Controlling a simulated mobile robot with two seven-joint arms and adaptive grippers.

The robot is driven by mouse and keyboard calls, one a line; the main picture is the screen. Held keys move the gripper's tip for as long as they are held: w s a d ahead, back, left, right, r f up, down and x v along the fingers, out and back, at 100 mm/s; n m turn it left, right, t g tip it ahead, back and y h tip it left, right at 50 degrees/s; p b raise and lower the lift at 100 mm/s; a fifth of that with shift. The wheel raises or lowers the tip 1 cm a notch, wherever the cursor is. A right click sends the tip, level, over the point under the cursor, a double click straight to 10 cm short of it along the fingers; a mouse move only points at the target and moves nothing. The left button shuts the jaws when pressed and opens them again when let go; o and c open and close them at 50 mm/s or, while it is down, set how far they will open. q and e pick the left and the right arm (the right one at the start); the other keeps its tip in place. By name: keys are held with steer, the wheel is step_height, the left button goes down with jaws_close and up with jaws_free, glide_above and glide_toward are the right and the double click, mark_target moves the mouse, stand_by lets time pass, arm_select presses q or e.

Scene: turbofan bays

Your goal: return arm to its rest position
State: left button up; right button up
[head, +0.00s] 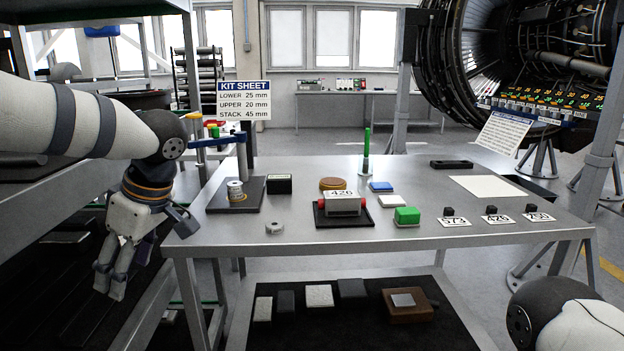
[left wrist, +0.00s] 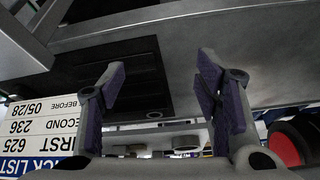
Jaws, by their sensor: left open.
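My left arm comes in from the left, and its gripper (head: 110,285) hangs downward left of the workbench, beside the grey shelf rack (head: 60,200). The left wrist view shows the two purple-padded fingers (left wrist: 162,80) spread apart with nothing between them. They are clear of the bench objects. A white rounded part of my right arm shows at the bottom right of the head view; its gripper is out of the picture.
The bench's left edge is close to my left gripper. Several blocks lie on the lower shelf (head: 455,325).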

arm_select(q)
steer(key=a+f+m+t+y, duration=0.2)
steer(key=a+f+m+y, duration=0.2)
steer(key=f, duration=0.9)
steer(key=s+d+f+m+t+h, duration=0.1)
steer(key=s+d+f+m+h, duration=0.1)
steer(key=s+f+m, duration=0.45)
steer(key=s+d+f+m+t+h, duration=0.15)
steer(key=s+f, duration=0.25)
steer(key=f, duration=0.6)
steer(key=s+d+f+m+g+h, duration=0.1)
steer(key=s+d+g, duration=0.1)
steer(key=s, duration=0.8)
steer(key=s+d+f+m+g+h, duration=0.1)
steer(key=s+d+g+h, duration=0.1)
steer(key=s, duration=0.8)
steer(key=s+d+f+m+g+h, duration=0.2)
steer(key=s+g, duration=0.1)
steer(key=s, duration=0.8)
steer(key=shift+d, duration=0.25)
